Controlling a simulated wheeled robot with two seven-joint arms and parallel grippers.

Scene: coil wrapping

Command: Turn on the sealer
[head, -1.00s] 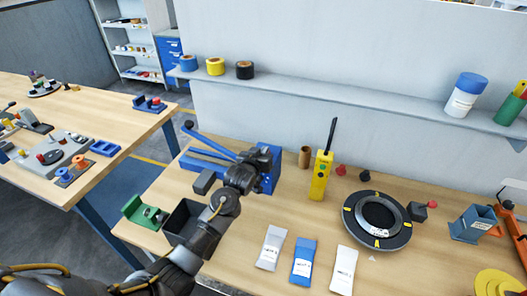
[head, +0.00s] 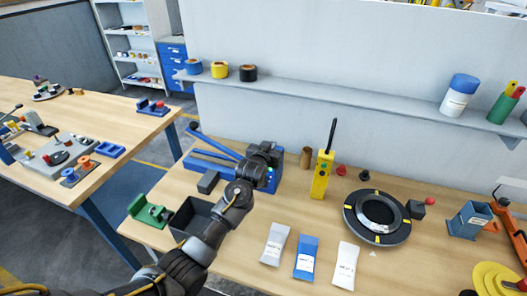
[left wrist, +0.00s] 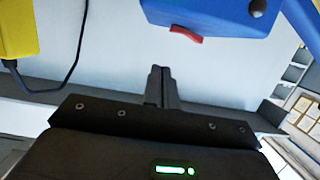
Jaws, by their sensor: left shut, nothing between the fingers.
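The blue sealer (head: 274,180) stands on the bench with its long blue lever raised toward the left. In the left wrist view, the sealer's blue body (left wrist: 205,15) fills the top, with a red switch (left wrist: 187,34) at its lower edge. Whether the switch is on cannot be told. My left gripper (head: 268,153) is over the sealer in the head view and hides part of it. In the left wrist view, its fingers (left wrist: 160,72) are shut and empty, with their tips below the red switch in the picture and apart from it. My right gripper is not in view.
A yellow handheld device (head: 321,177) stands right of the sealer. A black bin (head: 190,216) and a green fixture (head: 147,212) are at the left. Pouches (head: 306,259) lie in front, and a black ring device (head: 350,220) is at the right. A shelf (head: 340,103) runs behind.

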